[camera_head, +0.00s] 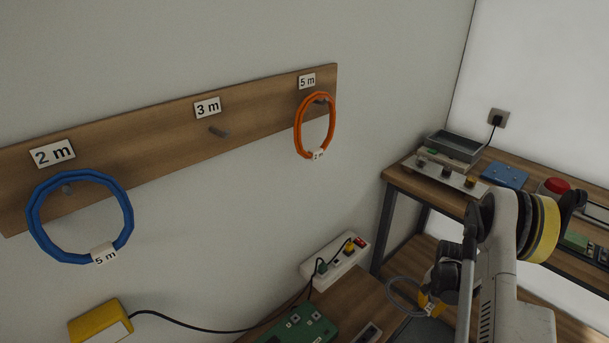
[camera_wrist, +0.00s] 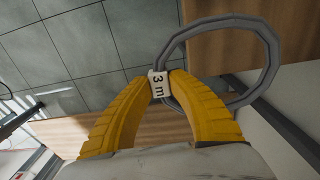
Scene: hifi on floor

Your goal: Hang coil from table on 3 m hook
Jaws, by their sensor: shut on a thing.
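My gripper (camera_wrist: 160,84) has yellow fingers shut on a grey coil (camera_wrist: 271,60) at its white tag, which reads "3 m". In the head view my gripper (camera_head: 430,306) is low at the right, and the grey coil (camera_head: 391,281) sticks out to its left, partly hidden by the arm. The 3 m hook (camera_head: 218,132) is a bare grey peg below the "3 m" label (camera_head: 208,107) on the wooden wall board (camera_head: 150,133). The gripper and coil are well apart from this hook, lower and to its right.
A blue coil tagged 5 m (camera_head: 39,232) hangs under the "2 m" label. An orange coil (camera_head: 333,125) hangs under the "5 m" label. Below are a power strip (camera_head: 335,262), a black cable, a yellow box (camera_head: 99,322) and a green board (camera_head: 303,325). A workbench (camera_head: 397,180) stands right.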

